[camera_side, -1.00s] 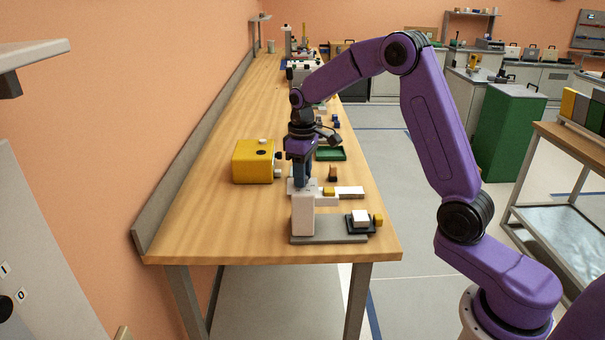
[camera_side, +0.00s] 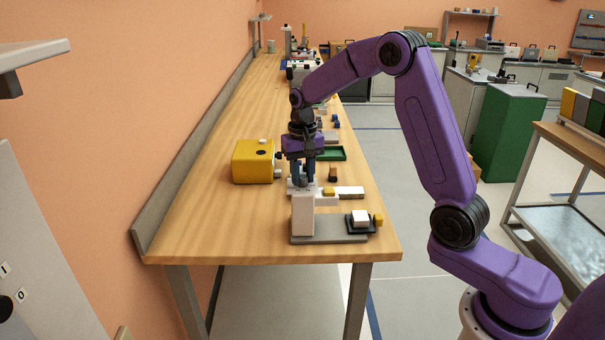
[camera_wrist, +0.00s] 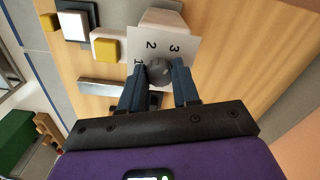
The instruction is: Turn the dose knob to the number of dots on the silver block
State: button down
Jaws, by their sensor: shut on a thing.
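The dose knob (camera_wrist: 158,72) is a dark round knob on a white dial plate (camera_wrist: 172,40) marked 1, 2 and 3 in the wrist view. My gripper (camera_wrist: 159,86) is shut on it, one blue finger on each side; I cannot read where the knob points. In the side view my gripper (camera_side: 303,184) points straight down at the dial plate (camera_side: 293,190) on top of the white post (camera_side: 303,215). A plain silver-grey bar (camera_wrist: 108,86) lies beside the dial, also in the side view (camera_side: 350,192); no dots can be made out on it.
A yellow block (camera_wrist: 105,50) sits on a white arm beside the dial. A black square with a white block (camera_side: 361,217) stands on the grey base at the front right. A yellow box (camera_side: 253,162) is to the left, and a green tray (camera_side: 331,153) behind.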

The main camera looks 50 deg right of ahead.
aim_at(302, 176)
jog(key=shift+m, duration=0.5)
jog(key=c, duration=0.8)
grip_release()
jog(key=shift+r, duration=0.1)
notch_tip(302, 176, up, 17)
jog(key=shift+r, duration=0.15)
